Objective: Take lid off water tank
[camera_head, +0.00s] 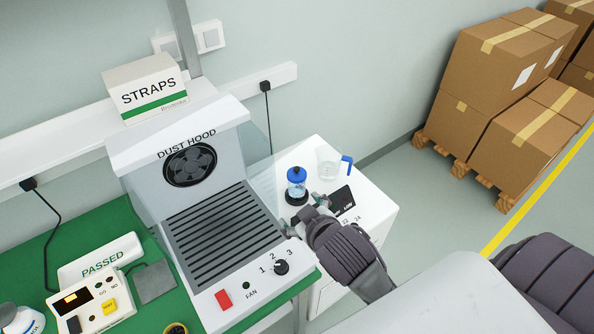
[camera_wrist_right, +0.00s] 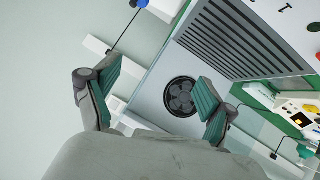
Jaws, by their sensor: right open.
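The water tank (camera_head: 297,189) is a small clear vessel with bluish contents, standing on a dark round base on the white cabinet beside the dust hood. Its blue lid (camera_head: 297,174) with a knob is on top. My right gripper (camera_head: 306,212) is open and empty, just in front of the tank in the head view, with its fingers apart from the lid. My left gripper is not in view.
A clear measuring jug (camera_head: 328,164) with a blue handle stands behind and right of the tank. The dust hood (camera_head: 190,140) stands close on the left. The white cabinet top (camera_head: 373,203) has bare room at its right edge. Stacked cartons (camera_head: 500,85) are far right.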

